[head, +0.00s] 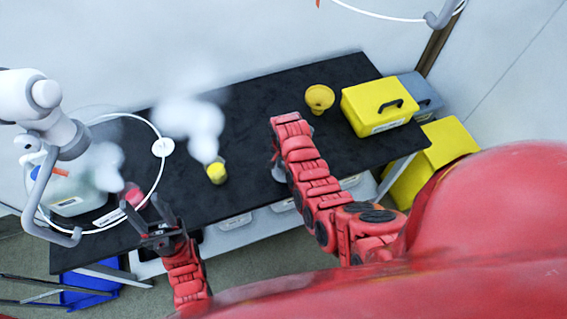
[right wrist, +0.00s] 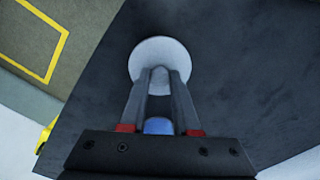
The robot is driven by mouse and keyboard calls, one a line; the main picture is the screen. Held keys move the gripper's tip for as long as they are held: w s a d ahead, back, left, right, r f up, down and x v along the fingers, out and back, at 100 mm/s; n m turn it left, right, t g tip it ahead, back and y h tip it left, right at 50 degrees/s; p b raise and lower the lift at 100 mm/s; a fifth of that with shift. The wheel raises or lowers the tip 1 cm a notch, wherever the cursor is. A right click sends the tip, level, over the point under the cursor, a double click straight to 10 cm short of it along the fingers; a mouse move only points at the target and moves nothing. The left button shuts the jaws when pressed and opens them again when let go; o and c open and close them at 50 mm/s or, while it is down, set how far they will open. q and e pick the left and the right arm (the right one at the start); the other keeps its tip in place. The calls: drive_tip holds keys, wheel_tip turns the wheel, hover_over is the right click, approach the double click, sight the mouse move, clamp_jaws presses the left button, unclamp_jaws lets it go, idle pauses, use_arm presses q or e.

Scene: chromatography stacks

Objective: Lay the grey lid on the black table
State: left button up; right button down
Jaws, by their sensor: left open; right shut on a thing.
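The round pale grey lid (right wrist: 150,47) is held by my right gripper (right wrist: 160,78), whose two fingers are closed on it. In the right wrist view the dark surface of the black table (right wrist: 245,75) lies behind the lid. In the head view my right arm mostly hides the lid (head: 278,173), and only a pale edge shows over the table (head: 260,110). I cannot tell whether the lid touches the table. My left gripper (head: 150,212) is open and empty, near the table's front left part.
A yellow-topped vial (head: 217,173) stands mid-table, with white vapour above it. A yellow funnel (head: 319,97) and yellow box (head: 372,104) are at the right. A large clear container (head: 75,188) stands at the left under a white extraction arm (head: 55,125).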

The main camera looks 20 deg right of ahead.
drive_tip(key=shift+f, duration=0.35)
drive_tip(key=shift+f, duration=0.2)
drive_tip(key=c, duration=0.6)
unclamp_jaws()
drive_tip(key=shift+c, duration=0.2)
